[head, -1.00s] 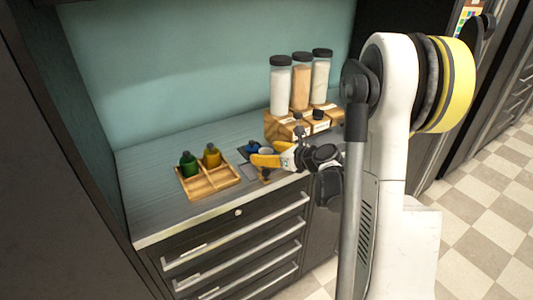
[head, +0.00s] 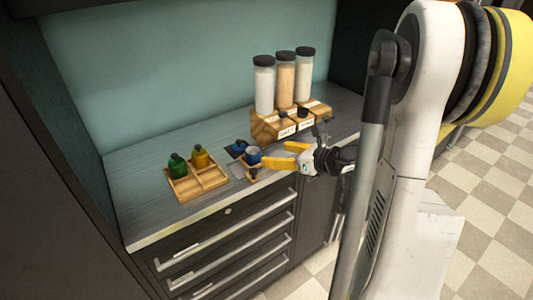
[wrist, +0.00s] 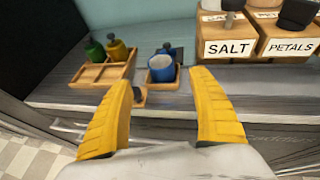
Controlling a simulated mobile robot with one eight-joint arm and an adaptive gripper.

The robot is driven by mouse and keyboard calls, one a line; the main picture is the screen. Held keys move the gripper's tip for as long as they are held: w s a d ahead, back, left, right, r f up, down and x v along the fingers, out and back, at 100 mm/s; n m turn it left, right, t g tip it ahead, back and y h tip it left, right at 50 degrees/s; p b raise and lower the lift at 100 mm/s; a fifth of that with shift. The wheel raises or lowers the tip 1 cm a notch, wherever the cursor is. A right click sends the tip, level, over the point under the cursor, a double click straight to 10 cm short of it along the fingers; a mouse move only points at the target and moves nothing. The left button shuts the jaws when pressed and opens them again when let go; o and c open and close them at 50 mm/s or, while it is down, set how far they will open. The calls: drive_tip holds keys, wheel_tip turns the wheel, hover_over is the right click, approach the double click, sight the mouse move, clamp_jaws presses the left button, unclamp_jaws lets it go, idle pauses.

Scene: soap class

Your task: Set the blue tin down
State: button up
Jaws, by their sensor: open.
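In the wrist view the fingers (wrist: 165,83) are spread wide, with a clear gap to the tin.
A divided wooden tray (head: 207,184) holds a green bottle (head: 177,163) and a yellow bottle (head: 200,157). A wooden stand (head: 270,124) with labels and tall jars (head: 285,80) is behind. The counter's left part is clear.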

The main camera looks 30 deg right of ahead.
drive_tip(key=s+a+r+n+g, duration=0.2)
drive_tip(key=a+n, duration=0.5)
drive_tip(key=s+a+r+n+g, duration=0.1)
drive_tip(key=s+a+n+g, duration=0.15)
drive_tip(key=a+n, duration=0.45)
drive_tip(key=s+a+r+n+h, duration=0.1)
drive_tip(key=s+a+n, duration=0.2)
drive_tip(key=s+n, duration=0.3)
drive_tip(key=s+a+r+n+g+h, duration=0.1)
drive_tip(key=s+a+n, duration=0.3)
drive_tip(key=n, duration=0.9)
drive_tip(key=shift+s+r+h, duration=0.45)
drive_tip(key=shift+s+h, duration=0.25)
drive_tip(key=shift+s, duration=0.45)
